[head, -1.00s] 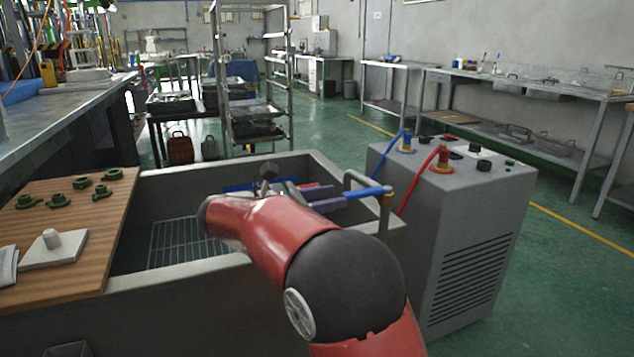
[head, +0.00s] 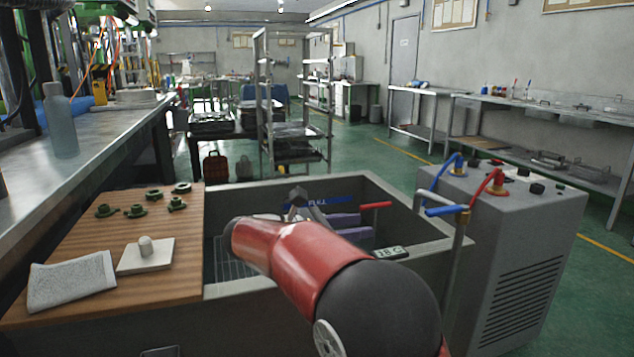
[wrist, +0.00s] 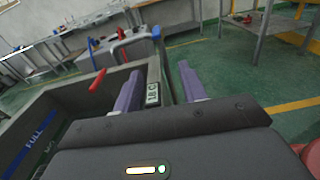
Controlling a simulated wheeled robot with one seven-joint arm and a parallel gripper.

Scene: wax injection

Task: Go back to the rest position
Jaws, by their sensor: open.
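My gripper (wrist: 163,92) shows in the wrist view with its two purple fingers apart and nothing between them. In the head view my red and black arm reaches over the grey sink (head: 432,252), and the purple fingers (head: 345,228) show above the basin, partly hidden by the arm. The sink wall also shows in the wrist view (wrist: 72,92). A small display reading about 18 C (head: 391,253) sits on the sink's rim side.
A wooden board (head: 190,285) at left carries several green parts (head: 135,210), a white block with a knob (head: 146,257) and a folded cloth (head: 72,284). A tap (head: 458,235) and grey chiller (head: 530,270) stand at right. A bottle (head: 60,125) stands on the left bench.

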